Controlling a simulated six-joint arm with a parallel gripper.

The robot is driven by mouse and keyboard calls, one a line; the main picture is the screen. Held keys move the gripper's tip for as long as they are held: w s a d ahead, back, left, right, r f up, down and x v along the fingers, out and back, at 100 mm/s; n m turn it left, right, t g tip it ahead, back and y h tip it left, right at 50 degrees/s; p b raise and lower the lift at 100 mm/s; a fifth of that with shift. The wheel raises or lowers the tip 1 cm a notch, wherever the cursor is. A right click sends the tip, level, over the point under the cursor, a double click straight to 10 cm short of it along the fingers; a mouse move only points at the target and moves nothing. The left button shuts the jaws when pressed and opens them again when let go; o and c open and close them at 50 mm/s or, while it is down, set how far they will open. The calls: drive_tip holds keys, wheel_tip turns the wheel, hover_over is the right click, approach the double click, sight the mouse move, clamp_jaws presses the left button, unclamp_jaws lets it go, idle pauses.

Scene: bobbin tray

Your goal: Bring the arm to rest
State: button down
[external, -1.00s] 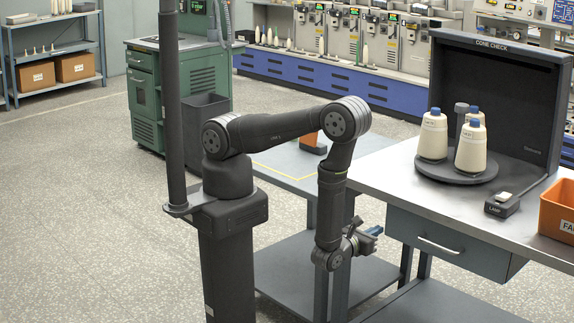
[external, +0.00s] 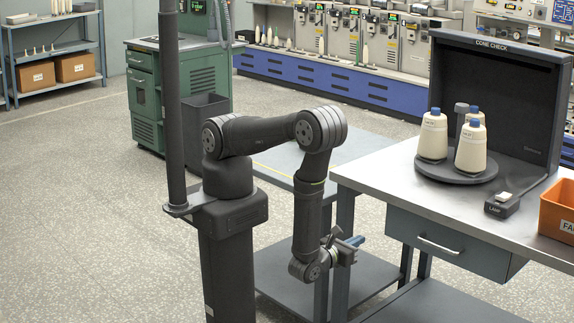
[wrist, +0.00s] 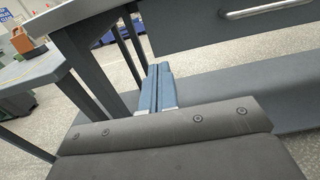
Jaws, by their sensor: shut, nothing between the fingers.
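My gripper (external: 352,241) hangs low at the end of my bent arm, beside the legs of the steel-topped table and below its top. In the wrist view my gripper (wrist: 157,70) shows two blue fingers lying side by side, shut and empty. The fingers point towards the space under the table drawer. My arm holds nothing.
The steel-topped table (external: 372,178) stands close to the right, with a drawer (external: 440,243) and a lower shelf (external: 440,304). Three cones stand on a dark round turntable (external: 455,174). An orange bin (external: 558,208) is at the right edge. Floor at left is clear.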

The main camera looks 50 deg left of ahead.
sight(392, 222)
drive_tip(key=shift+w, duration=0.1)
drive_tip(key=w, duration=1.4)
drive_tip(key=shift+w+r, duration=0.1)
